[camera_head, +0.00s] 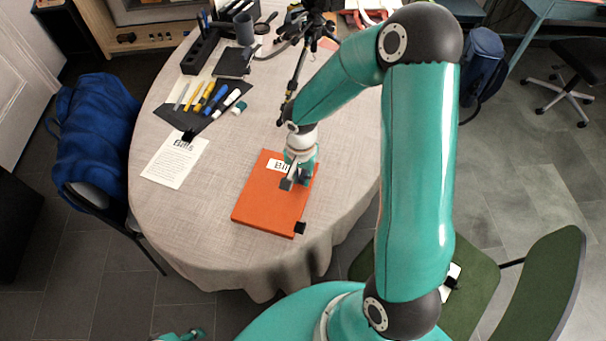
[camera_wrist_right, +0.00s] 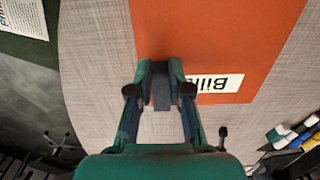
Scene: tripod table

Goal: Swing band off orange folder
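The orange folder (camera_head: 262,205) lies flat and tilted on the round table, with a white "Bills" label. In the right wrist view the folder (camera_wrist_right: 210,35) shows its edge and upside-down label. A small black piece (camera_head: 300,228) sits at its lower right corner; I cannot tell whether it belongs to the band. No clear strap shows. My right gripper (camera_head: 296,181) is low over the folder's upper right part, near the label. Its fingertips (camera_wrist_right: 160,78) have dark grey between them, and I cannot tell whether this is finger pads or band. My left gripper (camera_head: 182,335) barely shows at the bottom edge.
A "Bills" paper (camera_head: 175,162) lies left of the folder. Behind it are markers (camera_head: 208,97) on a dark mat, a black organiser (camera_head: 201,52) and a tripod (camera_head: 296,80). A chair with a blue jacket (camera_head: 95,130) and a green chair (camera_head: 548,290) flank the table.

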